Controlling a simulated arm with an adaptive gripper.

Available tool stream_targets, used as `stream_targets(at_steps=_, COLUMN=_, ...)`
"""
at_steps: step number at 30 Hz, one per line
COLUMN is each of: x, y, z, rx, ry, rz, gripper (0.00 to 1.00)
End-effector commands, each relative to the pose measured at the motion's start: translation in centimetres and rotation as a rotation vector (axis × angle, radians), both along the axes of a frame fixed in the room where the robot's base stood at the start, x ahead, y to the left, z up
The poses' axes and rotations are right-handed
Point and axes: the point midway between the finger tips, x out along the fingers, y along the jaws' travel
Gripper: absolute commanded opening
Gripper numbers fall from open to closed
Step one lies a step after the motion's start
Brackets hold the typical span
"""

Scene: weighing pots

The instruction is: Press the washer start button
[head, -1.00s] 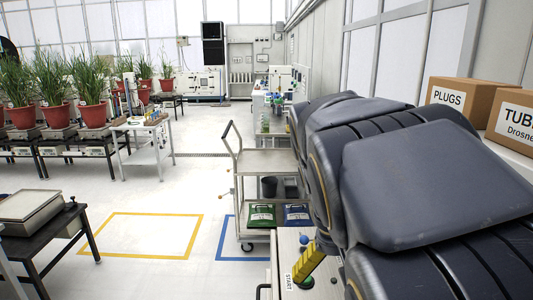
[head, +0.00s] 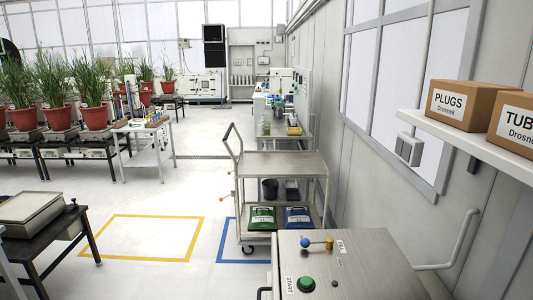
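The green start button (head: 306,284) is on the steel top of the washer (head: 365,262) at the bottom of the head view, beside a label reading START (head: 290,284). Nothing covers or touches the button. A small dark button or knob (head: 335,283) is to its right. My gripper and arm are not in view.
A small bar with a blue ball and a yellow end (head: 318,243) is at the washer's back edge. A steel trolley (head: 285,165) stands behind it, with green and blue bags on its lower shelf. Boxes (head: 460,103) sit on a wall shelf at right. Open floor is at left.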

Motion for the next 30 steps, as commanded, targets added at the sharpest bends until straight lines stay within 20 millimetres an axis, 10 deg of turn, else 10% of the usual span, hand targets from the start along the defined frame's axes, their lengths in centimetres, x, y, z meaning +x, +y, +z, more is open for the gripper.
stream_targets(at_steps=5, x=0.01, y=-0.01, z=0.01, rx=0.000, ry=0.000, rz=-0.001, gripper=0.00)
stream_targets(at_steps=30, x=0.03, y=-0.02, z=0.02, rx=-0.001, ry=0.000, rz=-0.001, gripper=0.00)
